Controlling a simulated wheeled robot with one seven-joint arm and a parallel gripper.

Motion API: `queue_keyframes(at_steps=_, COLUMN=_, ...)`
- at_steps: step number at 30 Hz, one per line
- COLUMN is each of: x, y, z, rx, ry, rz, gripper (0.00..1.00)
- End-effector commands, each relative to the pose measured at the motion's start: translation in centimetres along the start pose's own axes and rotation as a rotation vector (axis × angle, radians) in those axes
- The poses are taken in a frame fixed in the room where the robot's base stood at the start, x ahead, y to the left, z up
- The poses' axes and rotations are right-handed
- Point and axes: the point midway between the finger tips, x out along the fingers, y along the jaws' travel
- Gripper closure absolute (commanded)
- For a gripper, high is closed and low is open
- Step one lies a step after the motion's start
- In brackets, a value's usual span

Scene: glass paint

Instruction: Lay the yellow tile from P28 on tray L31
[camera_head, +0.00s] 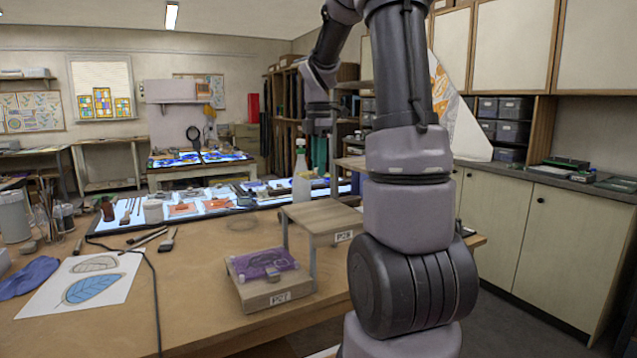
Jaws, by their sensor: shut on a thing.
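My arm rises at the right of the head view and bends over at the top. Its end hangs down left of the column, with my gripper (320,122) small and dark against the racks. The gripper is shut, but what it holds is too small to make out. I cannot pick out a yellow tile. A raised wooden stand (318,214) has a bare top and a label that may read P28. In front of it a lower wooden block (270,297) bears a purple sheet (263,264). I cannot tell which tray is L31.
Lit panels (218,206) with tiles and brushes lie along the table's back, with a white bottle (301,172) by them. A leaf drawing (88,280), a blue cloth (28,278) and a black cable are at the left. Another lit table (200,160) stands farther back.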

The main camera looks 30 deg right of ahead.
Motion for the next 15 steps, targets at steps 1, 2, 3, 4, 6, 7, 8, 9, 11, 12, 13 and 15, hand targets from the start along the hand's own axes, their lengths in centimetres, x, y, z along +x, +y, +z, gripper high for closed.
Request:
queue_keyframes(at_steps=1, x=-0.6, y=0.0, z=0.0, rx=0.000, ry=0.000, rz=0.002, gripper=1.00)
queue_keyframes(at_steps=2, x=-0.9, y=0.0, z=0.0, rx=0.001, ry=0.000, rz=0.001, gripper=1.00)
queue_keyframes(at_steps=3, x=-1.2, y=0.0, z=0.0, rx=0.001, ry=-0.001, rz=0.001, gripper=1.00)
queue_keyframes(at_steps=4, x=-1.5, y=0.0, z=0.0, rx=0.001, ry=-0.001, rz=0.001, gripper=1.00)
queue_keyframes(at_steps=6, x=-2.0, y=0.0, z=0.0, rx=0.001, ry=-0.001, rz=0.002, gripper=1.00)
queue_keyframes(at_steps=7, x=-2.2, y=0.0, z=0.0, rx=0.000, ry=-0.001, rz=0.002, gripper=1.00)
queue_keyframes(at_steps=8, x=-2.4, y=0.0, z=0.0, rx=0.000, ry=-0.001, rz=0.001, gripper=1.00)
queue_keyframes(at_steps=9, x=-2.6, y=0.0, z=0.0, rx=0.000, ry=0.000, rz=0.001, gripper=1.00)
queue_keyframes(at_steps=11, x=-2.9, y=0.0, z=0.0, rx=0.000, ry=0.000, rz=0.001, gripper=1.00)
queue_keyframes(at_steps=12, x=-3.2, y=0.0, z=0.0, rx=0.000, ry=0.000, rz=0.001, gripper=1.00)
queue_keyframes(at_steps=13, x=-3.4, y=0.0, z=0.0, rx=0.000, ry=0.000, rz=0.001, gripper=1.00)
queue_keyframes(at_steps=15, x=-3.8, y=0.0, z=0.0, rx=0.001, ry=0.000, rz=0.001, gripper=1.00)
